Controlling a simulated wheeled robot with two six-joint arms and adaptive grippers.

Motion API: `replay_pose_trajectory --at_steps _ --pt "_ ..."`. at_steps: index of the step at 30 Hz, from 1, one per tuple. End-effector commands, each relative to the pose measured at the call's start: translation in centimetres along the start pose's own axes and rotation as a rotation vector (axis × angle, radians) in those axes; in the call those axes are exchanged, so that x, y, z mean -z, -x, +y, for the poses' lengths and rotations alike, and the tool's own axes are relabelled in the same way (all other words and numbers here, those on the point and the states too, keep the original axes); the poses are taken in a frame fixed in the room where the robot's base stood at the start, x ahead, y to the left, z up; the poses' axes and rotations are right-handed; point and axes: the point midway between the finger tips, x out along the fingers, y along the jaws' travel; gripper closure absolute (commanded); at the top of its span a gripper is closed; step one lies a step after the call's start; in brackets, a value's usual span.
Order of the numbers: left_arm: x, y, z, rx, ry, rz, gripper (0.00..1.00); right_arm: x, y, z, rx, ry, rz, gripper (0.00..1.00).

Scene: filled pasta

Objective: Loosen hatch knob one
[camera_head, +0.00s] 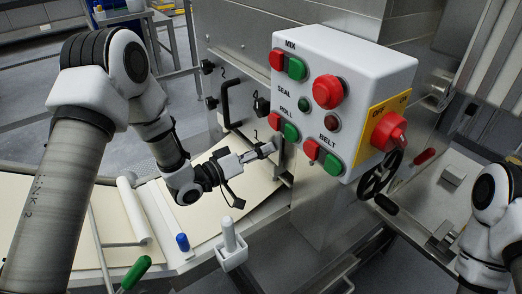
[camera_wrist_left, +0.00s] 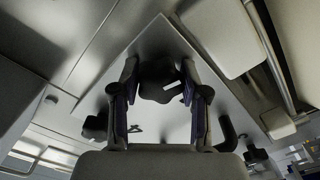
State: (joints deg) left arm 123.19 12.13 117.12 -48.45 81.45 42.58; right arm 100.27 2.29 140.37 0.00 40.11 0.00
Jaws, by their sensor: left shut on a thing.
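The hatch is a grey metal panel on the machine's side, with a black bar handle (camera_head: 228,104) and several black knobs. My left gripper (camera_head: 266,149) reaches the hatch's lower right corner, just below a small printed numeral. In the left wrist view its two fingers stand on either side of a black knob (camera_wrist_left: 158,82) with a white mark, and are shut on it. In the head view this knob is hidden by the gripper. Other knobs show at upper left (camera_head: 207,66), lower left (camera_head: 211,103) and right (camera_head: 260,106). My right gripper is out of view.
A white control box (camera_head: 345,75) with red and green buttons juts out just above and right of my left gripper. A black handwheel (camera_head: 376,178) is below it. A cream belt (camera_head: 120,205) with a roller (camera_head: 133,210) lies below my left arm. A white post (camera_head: 230,240) stands in front.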

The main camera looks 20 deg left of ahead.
Motion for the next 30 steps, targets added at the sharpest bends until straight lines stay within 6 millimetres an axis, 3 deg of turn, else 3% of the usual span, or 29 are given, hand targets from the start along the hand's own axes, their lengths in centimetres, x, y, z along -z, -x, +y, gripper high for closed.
replay_pose_trajectory --at_steps 7,8,9,21,26,30 --pt "-0.1 0.0 -0.1 0.001 0.001 -0.003 0.9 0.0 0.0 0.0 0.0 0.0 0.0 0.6" --pt "-0.1 0.0 -0.1 0.002 0.001 -0.003 0.45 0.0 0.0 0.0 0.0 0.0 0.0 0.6" --pt "-0.1 0.0 -0.1 0.001 0.0 -0.003 0.31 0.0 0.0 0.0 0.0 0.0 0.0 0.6" --pt "0.0 0.6 -0.1 0.003 0.002 0.001 0.3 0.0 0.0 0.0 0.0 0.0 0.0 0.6" --pt "0.1 3.6 -0.1 0.004 0.006 0.005 0.3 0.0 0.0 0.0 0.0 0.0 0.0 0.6" --pt "0.1 7.2 -0.2 0.005 0.008 0.007 0.3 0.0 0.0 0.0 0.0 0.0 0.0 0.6"
